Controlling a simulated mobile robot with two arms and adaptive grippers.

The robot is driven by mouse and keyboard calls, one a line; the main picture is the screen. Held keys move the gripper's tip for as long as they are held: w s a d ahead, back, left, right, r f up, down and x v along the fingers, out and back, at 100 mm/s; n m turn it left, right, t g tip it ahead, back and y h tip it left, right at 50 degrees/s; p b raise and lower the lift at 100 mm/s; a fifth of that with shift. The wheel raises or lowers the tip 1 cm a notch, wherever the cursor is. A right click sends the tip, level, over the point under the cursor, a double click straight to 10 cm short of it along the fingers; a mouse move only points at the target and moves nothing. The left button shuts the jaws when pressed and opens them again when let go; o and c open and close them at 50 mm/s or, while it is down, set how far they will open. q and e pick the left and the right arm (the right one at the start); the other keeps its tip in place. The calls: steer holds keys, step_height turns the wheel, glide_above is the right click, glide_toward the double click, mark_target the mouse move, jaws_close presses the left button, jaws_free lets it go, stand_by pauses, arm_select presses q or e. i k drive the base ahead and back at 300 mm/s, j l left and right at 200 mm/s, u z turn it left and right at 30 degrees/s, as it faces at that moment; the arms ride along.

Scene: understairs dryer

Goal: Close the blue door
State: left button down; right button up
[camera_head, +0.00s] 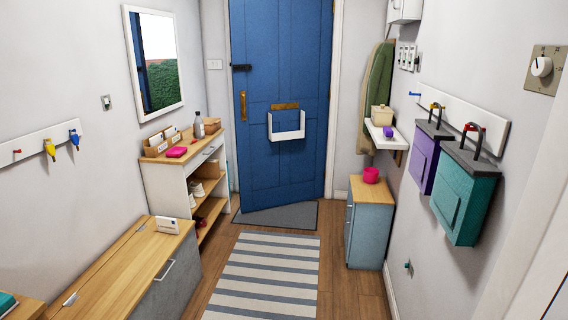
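The blue door (283,170) stands at the far end of the hallway in the head view. It has a dark handle (241,68) high on its left side, a brass vertical pull (243,104) below it, and a brass letter slot (285,106) with a white open-topped holder (287,135). The door's bottom edge slants, its left corner lower in the picture and out over the doormat, so it looks slightly ajar, swung inward on its right side. Neither of my grippers is in view.
A grey doormat (290,214) and a striped rug (265,275) lie on the wooden floor. A shoe shelf (165,182) and bench (125,265) line the left. A small cabinet (376,238) stands right. The middle aisle is clear.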

mark_target(282, 102)
steer(key=i, duration=4.5)
